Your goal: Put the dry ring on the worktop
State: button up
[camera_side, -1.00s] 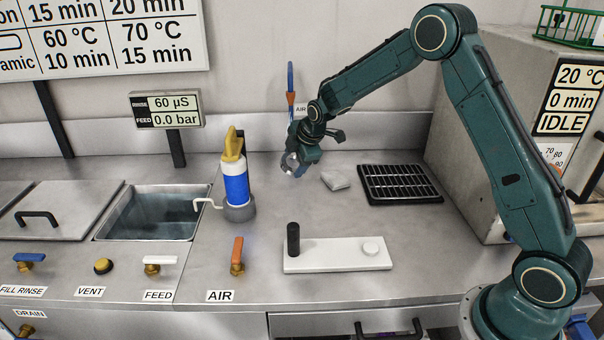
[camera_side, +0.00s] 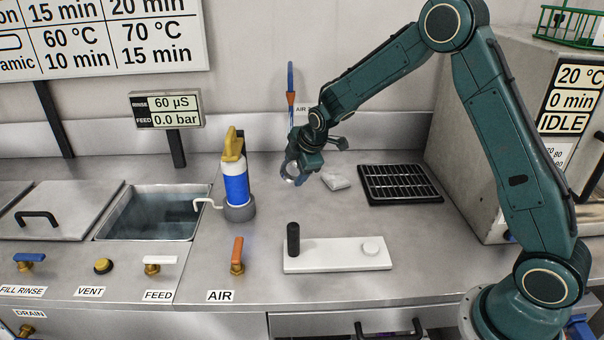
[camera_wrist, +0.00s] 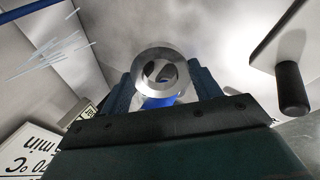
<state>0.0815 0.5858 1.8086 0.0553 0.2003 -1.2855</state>
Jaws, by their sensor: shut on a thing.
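My gripper (camera_side: 297,174) is shut on a metal ring (camera_side: 290,172), held in the air above the back of the worktop (camera_side: 240,288). In the wrist view the shiny ring (camera_wrist: 160,72) sits between the two blue fingers of my gripper (camera_wrist: 160,85), its open bore facing the camera. Whether any wet film is on the ring is too small to tell. Pale streaks (camera_wrist: 48,58), like an air jet, show off to the left of the ring in the wrist view.
The air nozzle (camera_side: 291,85) hangs behind my gripper. A folded cloth (camera_side: 336,181) and black rack (camera_side: 400,183) lie to the right. A blue-and-white bottle (camera_side: 236,180) and rinse tank (camera_side: 150,215) are left. A white plate (camera_side: 335,262) with a black post is in front. Bare worktop lies between.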

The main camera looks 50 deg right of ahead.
jog(key=shift+r, duration=0.15)
jog(key=shift+s+a+r+g+y, duration=0.15)
jog(key=shift+r+g, duration=0.3)
jog(key=shift+g, duration=0.15)
jog(key=shift+s+a+r+g+y, duration=0.15)
jog(key=shift+r+g, duration=0.3)
jog(key=shift+g, duration=0.15)
jog(key=shift+s+a+r+g+y, duration=0.1)
jog(key=shift+s+a+r+g, duration=0.05)
jog(key=shift+s+r+g, duration=0.55)
jog(key=shift+s+a+r+g+y, duration=0.1)
jog(key=shift+s+r+g, duration=0.15)
jog(key=shift+r+g, duration=0.45)
jog(key=shift+s+a+r+g+y, duration=0.15)
jog(key=shift+s+r+g, duration=0.3)
jog(key=shift+r, duration=0.55)
send_over(302, 224)
notch_tip(302, 224, down, 16)
jog(key=shift+r, duration=0.1)
jog(key=shift+f, duration=2.15)
jog(key=shift+f, duration=0.15)
